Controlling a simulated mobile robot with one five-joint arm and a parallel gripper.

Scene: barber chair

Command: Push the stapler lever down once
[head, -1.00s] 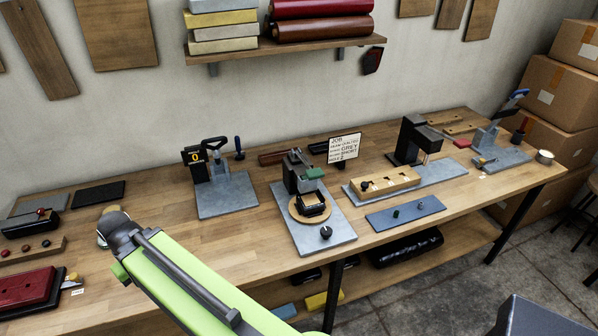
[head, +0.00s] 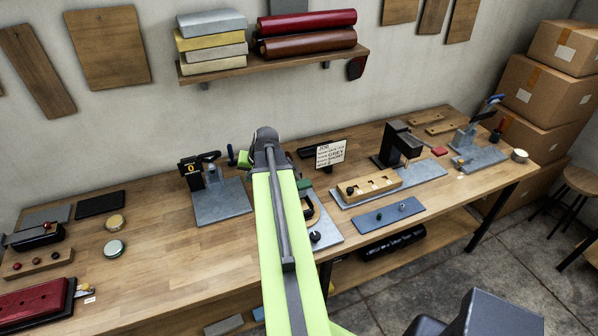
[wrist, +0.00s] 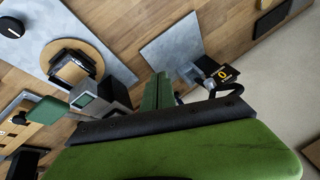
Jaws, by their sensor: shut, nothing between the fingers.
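No part is clearly labelled as the stapler. In the wrist view the counter (wrist: 223,73) is right of my gripper (wrist: 157,92), beside a dark curved bar. My gripper is shut and empty, apart from the counter in the picture.
A machine with a round wooden disc (wrist: 85,55) is partly hidden behind my arm in the head view. A job card (head: 331,153), a black press (head: 398,145) and a blue plate (head: 387,216) are to the right.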

